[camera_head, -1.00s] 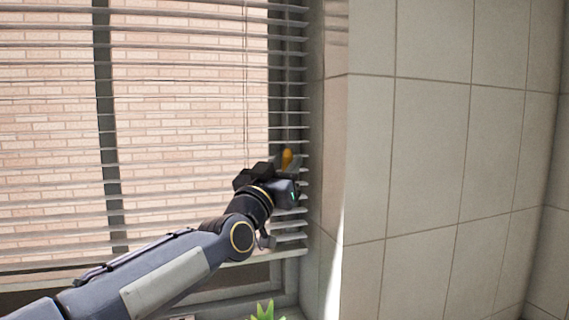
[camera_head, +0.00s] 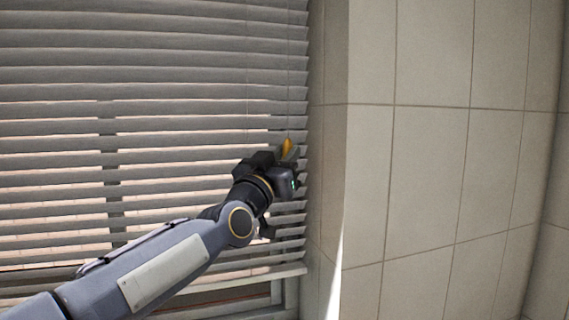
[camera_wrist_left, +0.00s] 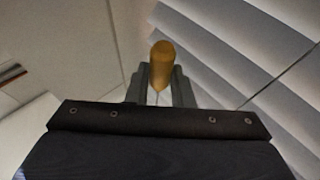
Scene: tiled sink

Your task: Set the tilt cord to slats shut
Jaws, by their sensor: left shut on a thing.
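The blind's slats (camera_head: 150,130) fill the window in the head view and are tilted well toward shut; the upper ones look almost closed, while narrow gaps lower down still show brick. My left gripper (camera_head: 283,160) is at the blind's right edge, shut on the orange tassel (camera_head: 287,147) of the tilt cord. In the left wrist view the tassel (camera_wrist_left: 162,64) sits upright between the two fingertips, with the slats (camera_wrist_left: 230,50) behind it to the right. The thin cord (camera_head: 288,70) runs up from the tassel. My right gripper is not in view.
A tiled wall (camera_head: 430,170) stands close to the right of the blind. The blind's bottom rail (camera_head: 240,277) hangs above the window frame's lower part. A second thin cord (camera_head: 247,90) hangs left of the gripper.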

